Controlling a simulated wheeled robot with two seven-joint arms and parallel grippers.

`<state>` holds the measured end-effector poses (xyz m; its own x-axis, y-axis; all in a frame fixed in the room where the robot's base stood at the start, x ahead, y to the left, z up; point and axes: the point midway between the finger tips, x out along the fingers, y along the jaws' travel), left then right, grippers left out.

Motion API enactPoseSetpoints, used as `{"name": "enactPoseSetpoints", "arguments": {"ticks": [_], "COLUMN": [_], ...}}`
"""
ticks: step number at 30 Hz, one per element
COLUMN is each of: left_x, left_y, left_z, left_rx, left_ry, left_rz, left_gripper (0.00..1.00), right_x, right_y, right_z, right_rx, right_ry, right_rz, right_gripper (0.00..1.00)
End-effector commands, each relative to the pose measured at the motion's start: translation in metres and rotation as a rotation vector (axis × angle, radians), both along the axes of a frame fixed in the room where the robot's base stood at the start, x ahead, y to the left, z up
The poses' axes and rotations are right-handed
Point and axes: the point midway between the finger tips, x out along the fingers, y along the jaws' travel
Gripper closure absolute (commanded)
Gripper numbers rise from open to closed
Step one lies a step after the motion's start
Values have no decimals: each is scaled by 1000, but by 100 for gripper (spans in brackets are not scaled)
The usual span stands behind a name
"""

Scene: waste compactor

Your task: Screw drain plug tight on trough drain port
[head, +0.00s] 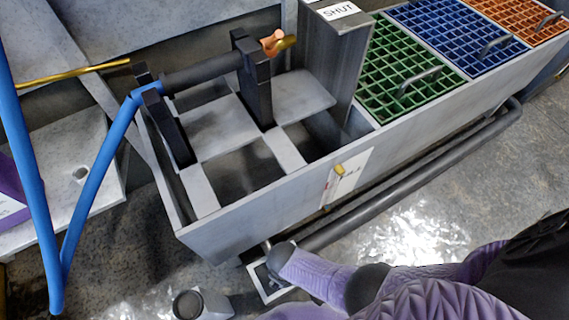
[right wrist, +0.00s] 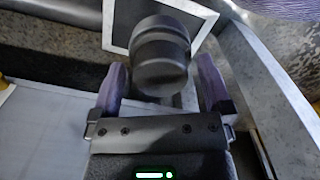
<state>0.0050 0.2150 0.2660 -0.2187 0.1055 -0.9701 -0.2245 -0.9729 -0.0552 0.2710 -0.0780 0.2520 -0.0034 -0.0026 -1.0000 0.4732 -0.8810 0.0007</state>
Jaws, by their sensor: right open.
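The drain plug looks to be the black stepped round cap (right wrist: 160,50) in the right wrist view. It stands between the two purple fingers of my right gripper (right wrist: 162,72), which are open with gaps on both sides. A square plate with a pale rim (right wrist: 116,22) lies behind the cap; the port itself is hidden. In the head view my right arm reaches in from the lower right, its dark end (head: 279,259) over the pale-rimmed square below the trough (head: 235,222). Whether the cap is seated cannot be told. My left gripper is not in view.
A dark pipe (head: 400,180) runs along the trough's front. Green (head: 400,75), blue (head: 458,35) and orange (head: 515,12) grates cover bins at the upper right. A blue bar (head: 95,185) crosses the left. A small grey block (head: 215,303) stands on the floor.

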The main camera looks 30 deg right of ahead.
Motion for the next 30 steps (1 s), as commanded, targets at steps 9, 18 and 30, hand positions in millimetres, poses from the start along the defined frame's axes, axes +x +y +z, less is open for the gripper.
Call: {"name": "enactPoseSetpoints", "arguments": {"ticks": [9, 18, 30], "left_x": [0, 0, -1], "left_y": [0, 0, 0], "left_z": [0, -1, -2], "left_rx": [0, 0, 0], "left_ry": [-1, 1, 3], "left_rz": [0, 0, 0], "left_gripper": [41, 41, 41], "right_x": [0, 0, 0], "right_y": [0, 0, 0], "right_z": [0, 0, 0], "right_rx": [-1, -1, 0], "right_ry": [1, 0, 1], "right_rz": [532, 1105, 1424], "right_gripper": [0, 0, 13]}}
